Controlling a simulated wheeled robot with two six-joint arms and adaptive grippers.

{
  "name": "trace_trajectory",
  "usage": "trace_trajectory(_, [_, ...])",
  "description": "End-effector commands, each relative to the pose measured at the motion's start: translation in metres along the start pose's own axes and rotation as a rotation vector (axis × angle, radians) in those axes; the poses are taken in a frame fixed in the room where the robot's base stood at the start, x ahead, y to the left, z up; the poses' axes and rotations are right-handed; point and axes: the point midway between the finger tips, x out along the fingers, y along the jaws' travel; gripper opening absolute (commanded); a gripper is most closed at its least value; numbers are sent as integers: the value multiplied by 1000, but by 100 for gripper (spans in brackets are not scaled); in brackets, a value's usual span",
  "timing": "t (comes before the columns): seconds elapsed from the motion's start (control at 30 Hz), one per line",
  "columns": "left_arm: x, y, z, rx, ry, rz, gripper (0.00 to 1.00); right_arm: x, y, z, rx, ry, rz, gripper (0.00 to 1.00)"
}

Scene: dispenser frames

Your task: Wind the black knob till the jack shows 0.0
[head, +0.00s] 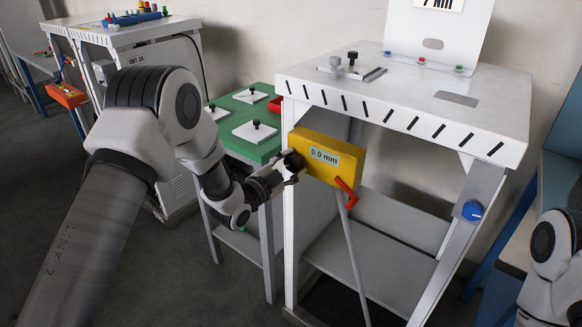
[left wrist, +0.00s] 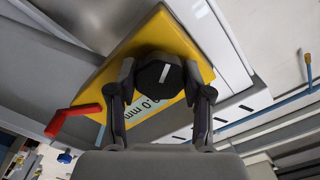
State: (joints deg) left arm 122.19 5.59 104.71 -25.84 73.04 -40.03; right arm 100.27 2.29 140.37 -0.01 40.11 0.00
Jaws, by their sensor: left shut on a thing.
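The jack (head: 313,145) is a yellow box under the front edge of the white table, and its display (head: 324,155) reads 0.0 mm. The black knob (head: 293,161) sits at the left end of its face. My left gripper (head: 288,170) is shut on the knob. In the left wrist view the fingers (left wrist: 162,98) grip the knob (left wrist: 160,77) from both sides, and a white mark shows on its face. A red lever (head: 346,192) sticks out at the jack's lower right. My right arm shows at the right edge, but its gripper is out of view.
The white table (head: 420,105) has a blue dial (head: 472,211) on its right leg and a lower shelf. A green table (head: 247,135) with white plates and black knobs stands behind my left arm. A blue bench is at the right.

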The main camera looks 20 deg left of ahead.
Motion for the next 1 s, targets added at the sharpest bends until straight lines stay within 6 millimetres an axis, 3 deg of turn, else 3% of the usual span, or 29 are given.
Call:
trace_trajectory(0.37, [0,-1,0,5,1,-1,15,0,0,0,0,0,0,63])
trace_trajectory(0.4, [0,-1,0,5,1,-1,57,0,0,0,0,0,0,63])
trace_trajectory(0.47, [0,0,0,4,1,-1,75,0,0,0,0,0,0,63])
trace_trajectory(0.83, [-4,0,0,3,-1,0,75,0,0,0,0,0,0,63])
trace_trajectory(1.0, [-32,0,0,-1,-3,0,75,0,0,0,0,0,0,63])
